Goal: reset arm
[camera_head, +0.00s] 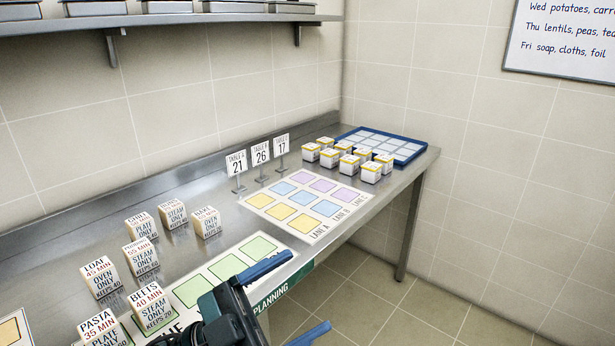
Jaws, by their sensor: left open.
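My left gripper (290,298) is at the bottom middle of the head view, over the front edge of the steel counter (225,203). Its two blue fingers are spread apart with nothing between them. The upper finger covers part of a sheet with green squares (258,245). The lower finger is over the floor side, past the counter's edge. My right gripper is not in view.
Several lettered blocks (140,258) stand at the counter's left. Number signs (261,154) stand behind a coloured lane sheet (331,227). Several white boxes (370,173) stand before a blue-rimmed tray (424,149). A shelf (170,20) hangs above. Floor in front is clear.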

